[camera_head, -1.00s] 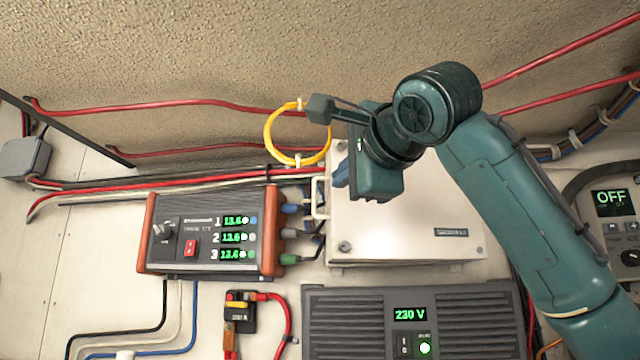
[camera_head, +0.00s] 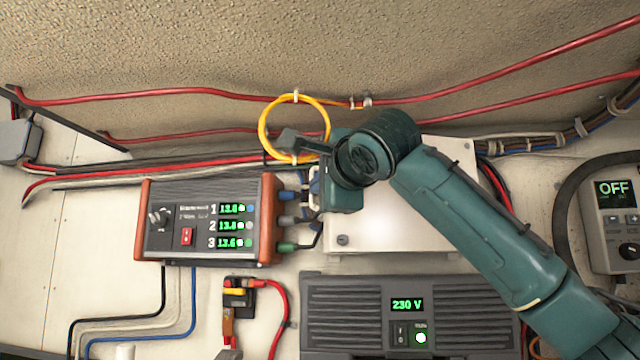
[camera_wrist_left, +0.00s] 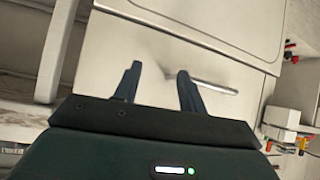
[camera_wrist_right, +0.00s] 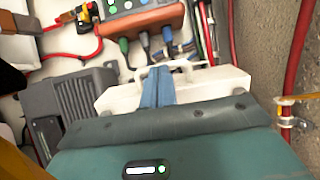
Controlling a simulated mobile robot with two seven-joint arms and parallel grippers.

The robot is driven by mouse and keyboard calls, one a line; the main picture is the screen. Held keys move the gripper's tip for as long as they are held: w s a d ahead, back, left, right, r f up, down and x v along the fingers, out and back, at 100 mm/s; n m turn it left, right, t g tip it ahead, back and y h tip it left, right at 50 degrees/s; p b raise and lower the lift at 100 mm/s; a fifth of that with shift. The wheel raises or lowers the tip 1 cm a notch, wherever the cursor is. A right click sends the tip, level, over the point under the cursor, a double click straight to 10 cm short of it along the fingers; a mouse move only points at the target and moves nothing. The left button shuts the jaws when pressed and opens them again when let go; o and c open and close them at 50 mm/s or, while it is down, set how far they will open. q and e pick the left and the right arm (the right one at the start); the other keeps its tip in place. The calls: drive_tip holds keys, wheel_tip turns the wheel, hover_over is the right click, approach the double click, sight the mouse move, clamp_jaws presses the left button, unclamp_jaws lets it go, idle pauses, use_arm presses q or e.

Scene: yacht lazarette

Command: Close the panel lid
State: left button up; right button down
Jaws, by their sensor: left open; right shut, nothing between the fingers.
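The white panel lid (camera_head: 400,240) is on the wall box in the middle of the head view, its upper part hidden by my right arm. It looks flat against the box; I cannot tell whether a small gap remains. My right gripper (camera_head: 316,188) is shut and empty at the lid's left edge. In the right wrist view, its blue fingers (camera_wrist_right: 157,75) are in front of the pale handle (camera_wrist_right: 142,74) on the white box (camera_wrist_right: 112,96); contact is unclear. My left gripper (camera_wrist_left: 158,74) is open and empty, outside the head view, facing a pale cabinet front (camera_wrist_left: 175,28) with a bar handle (camera_wrist_left: 215,87).
The orange-sided power unit (camera_head: 208,220) with plugged cables stands left of the lid. A grey 230 V inverter (camera_head: 350,305) is below it. A yellow cable loop (camera_head: 266,142) hangs above left. An OFF display unit (camera_head: 612,225) is at the right. Red cables cross the wall above.

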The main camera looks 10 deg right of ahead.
use_arm(q)
drive_tip(key=shift+s+a+r+p, duration=0.15)
drive_tip(key=shift+s+r+p, duration=0.25)
drive_tip(key=shift+p, duration=0.6)
use_arm(e)
drive_tip(key=w+m+h, duration=0.1)
drive_tip(key=w+h, duration=0.1)
drive_tip(key=w, duration=0.9)
use_arm(q)
drive_tip(key=shift+w+r, duration=0.1)
use_arm(e)
drive_tip(key=shift+d+r, duration=0.1)
drive_tip(key=shift+r, duration=0.1)
